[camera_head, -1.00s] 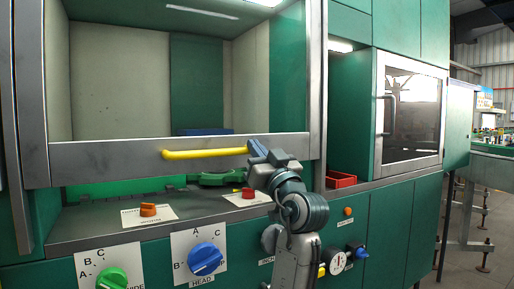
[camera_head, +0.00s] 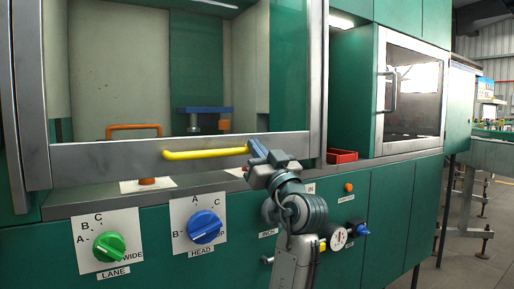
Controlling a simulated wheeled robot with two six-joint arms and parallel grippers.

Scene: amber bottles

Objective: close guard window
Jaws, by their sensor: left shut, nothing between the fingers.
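The guard window (camera_head: 110,161) is a framed pane with a grey metal bottom rail on the green machine. A yellow handle (camera_head: 205,153) runs along that rail. The rail is low, just above the grey ledge (camera_head: 85,203). My left gripper (camera_head: 257,150) is shut and empty. Its fingertips are at the right end of the yellow handle, seemingly touching it. My right gripper is not in view.
A green knob (camera_head: 109,246) and a blue knob (camera_head: 204,227) sit on the panel below the ledge. A red bin (camera_head: 341,156) stands to the right of the window. Behind the pane are an orange handle (camera_head: 134,128) and a blue-topped fixture (camera_head: 205,110).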

